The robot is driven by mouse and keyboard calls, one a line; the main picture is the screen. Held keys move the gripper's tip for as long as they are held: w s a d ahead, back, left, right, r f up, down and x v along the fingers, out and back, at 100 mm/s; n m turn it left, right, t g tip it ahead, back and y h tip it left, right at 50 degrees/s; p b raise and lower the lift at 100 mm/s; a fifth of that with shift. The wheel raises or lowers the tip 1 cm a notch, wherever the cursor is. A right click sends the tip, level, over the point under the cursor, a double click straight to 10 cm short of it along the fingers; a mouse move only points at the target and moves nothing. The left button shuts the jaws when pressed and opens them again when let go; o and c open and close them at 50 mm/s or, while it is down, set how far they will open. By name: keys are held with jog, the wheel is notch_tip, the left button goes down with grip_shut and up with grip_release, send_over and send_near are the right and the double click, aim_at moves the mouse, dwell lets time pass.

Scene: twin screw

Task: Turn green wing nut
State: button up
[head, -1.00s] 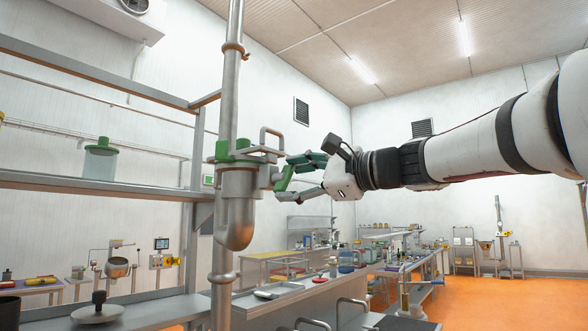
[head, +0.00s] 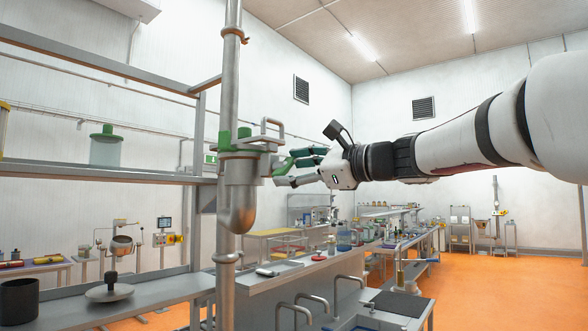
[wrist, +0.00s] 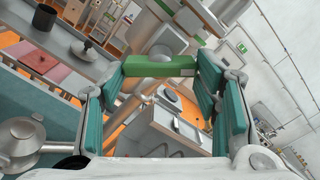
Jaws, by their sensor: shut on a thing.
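A steel pot-shaped fitting (head: 238,198) sits on a vertical pipe in the head view. Green parts (head: 233,140) and a bent steel handle are at its top. The green wing nut (head: 281,168) is at its right side. In the wrist view the nut (wrist: 160,66) is a green bar spanning the space between my two finger pads. My gripper (head: 290,170) reaches in from the right and is shut on the nut. The gripper also fills the sides of the wrist view (wrist: 161,76). The nut's stem is hard to make out.
A metal shelf (head: 100,170) with a green-lidded jar (head: 104,147) stands to the left. A lower counter (head: 150,305) holds a dark pot and a round weight. A sink and taps (head: 345,290) are below right. Orange floor is open at the far right.

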jog(key=shift+f, duration=0.15)
jog(key=o, duration=1.1)
jog(key=shift+o, duration=0.2)
jog(key=v, duration=1.2)
jog(key=shift+c, duration=0.3)
